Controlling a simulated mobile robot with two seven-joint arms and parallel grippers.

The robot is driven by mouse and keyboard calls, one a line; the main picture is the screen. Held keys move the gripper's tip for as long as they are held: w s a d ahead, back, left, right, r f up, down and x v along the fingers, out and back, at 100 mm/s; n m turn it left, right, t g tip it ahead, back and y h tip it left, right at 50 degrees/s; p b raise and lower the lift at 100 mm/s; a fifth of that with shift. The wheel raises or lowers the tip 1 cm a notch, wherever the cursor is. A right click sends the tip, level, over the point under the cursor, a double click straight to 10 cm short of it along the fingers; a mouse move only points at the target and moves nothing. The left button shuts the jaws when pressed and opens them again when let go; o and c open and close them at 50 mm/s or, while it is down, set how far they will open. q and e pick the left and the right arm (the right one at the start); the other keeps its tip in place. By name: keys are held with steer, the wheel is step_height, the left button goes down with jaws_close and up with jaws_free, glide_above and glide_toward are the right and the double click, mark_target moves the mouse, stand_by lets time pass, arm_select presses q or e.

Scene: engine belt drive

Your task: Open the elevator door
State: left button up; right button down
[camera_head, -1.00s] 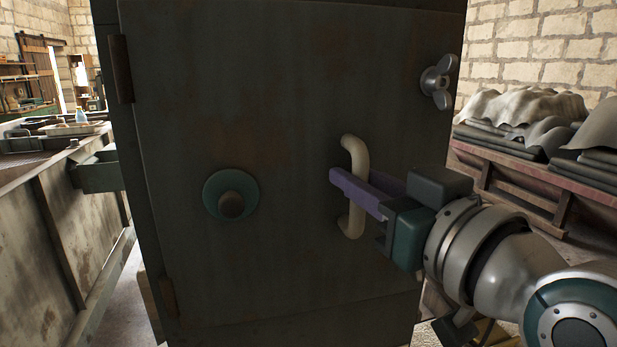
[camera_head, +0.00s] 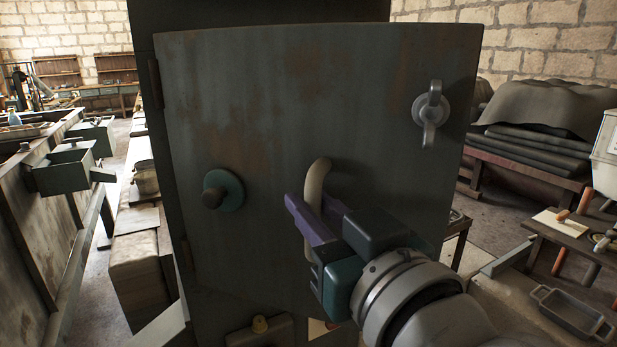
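The dark, rust-stained metal door (camera_head: 290,120) fills the middle of the head view. Its hinges are on the left edge. Its right edge stands out past the cabinet body (camera_head: 260,12) behind it, so the door is ajar, swung toward me. A wing-shaped latch (camera_head: 432,113) is at the upper right, and a round teal knob (camera_head: 222,189) at the left. My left gripper is not in view.
A long metal trough (camera_head: 35,215) with small boxes stands at the left. At the right are a bench with dark sheets (camera_head: 540,145), a low table with tools (camera_head: 565,230) and a metal tray (camera_head: 572,312). Some floor is clear between them.

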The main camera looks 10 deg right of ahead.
steer(key=shift+s+a+p, duration=0.7)
steer(key=shift+s+a, duration=1)
steer(key=shift+a, duration=0.05)
steer(key=c, duration=0.8)
jaws_free()
steer(key=shift+o, duration=0.2)
steer(key=b+v, duration=0.2)
steer(key=v, duration=0.8)
